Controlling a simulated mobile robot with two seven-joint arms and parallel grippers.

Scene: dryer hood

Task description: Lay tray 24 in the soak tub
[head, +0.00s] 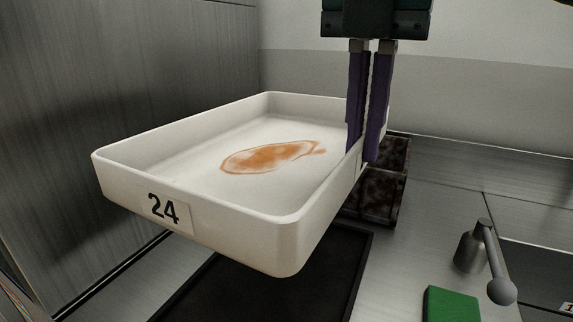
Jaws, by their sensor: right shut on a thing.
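Tray 24 (165,210) is a white, rounded rectangular tray with a black "24" label on its near wall. An orange-brown smear (270,157) lies on its floor. My right gripper (364,160) has purple fingers pointing down and is shut on the tray's right wall. The tray is held above the steel surface, over a dark recess or mat (335,265). My left gripper is not in view. I cannot tell for sure which thing is the soak tub.
Dark mottled square blocks or containers (380,200) stand behind the tray's right side. A grey lever or tap (487,262) and a green block (451,305) are at the right. A steel wall (120,70) stands close on the left. Bare steel counter (440,210) lies between.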

